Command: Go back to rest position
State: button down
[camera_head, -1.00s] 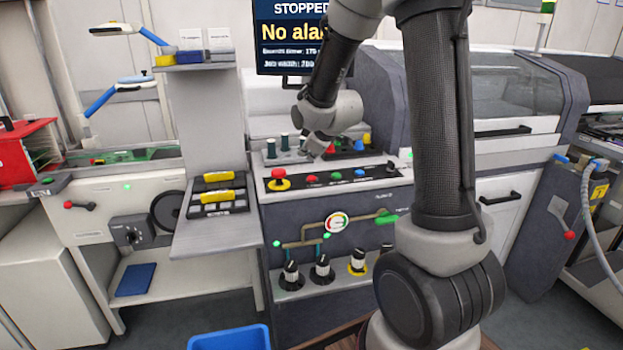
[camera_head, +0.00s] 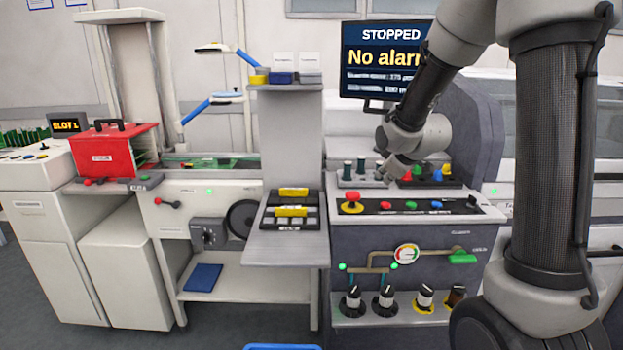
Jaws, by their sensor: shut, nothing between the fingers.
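My gripper (camera_head: 384,178) is at the end of my bent arm, above the button panel of the grey machine. It looks small and dark, its fingers close together with nothing held. The control panel (camera_head: 470,209) below it carries a red knob on a yellow base (camera_head: 352,202) and several coloured buttons. Dark green pegs stand on a light block (camera_head: 349,180) just left of the gripper. I cannot tell whether the fingertips touch anything.
A monitor (camera_head: 385,60) behind my arm reads "STOPPED" and "No alarm", partly hidden. A grey shelf stand with a black tray (camera_head: 268,222) is left of the panel. A red box (camera_head: 115,152) stands farther left. A blue bin rim (camera_head: 283,347) shows at the bottom.

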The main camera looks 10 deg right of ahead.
aim_at(392, 219)
jog(key=s+f+m+g, duration=0.1)
jog(key=s, duration=0.1)
jog(key=s+f+m+g, duration=0.1)
jog(key=s+f, duration=0.1)
jog(key=s+f+g, duration=0.1)
jog(key=s, duration=0.1)
jog(key=shift+d+f+m, duration=0.15)
jog(key=shift+f+m, duration=0.05)
jog(key=shift+m, duration=0.2)
jog(key=s+r+m, duration=0.2)
jog(key=s+r, duration=0.2)
jog(key=s, duration=0.5)
jog(key=s+r+m+g, duration=0.1)
jog(key=s+r, duration=0.4)
jog(key=s, duration=0.5)
jog(key=s+r+m, duration=0.3)
jog(key=s+r, duration=0.1)
jog(key=s, duration=0.5)
jog(key=shift+s+a+r+g, duration=0.15)
jog(key=shift+a+r+g, duration=0.05)
jog(key=shift+a+g, duration=0.2)
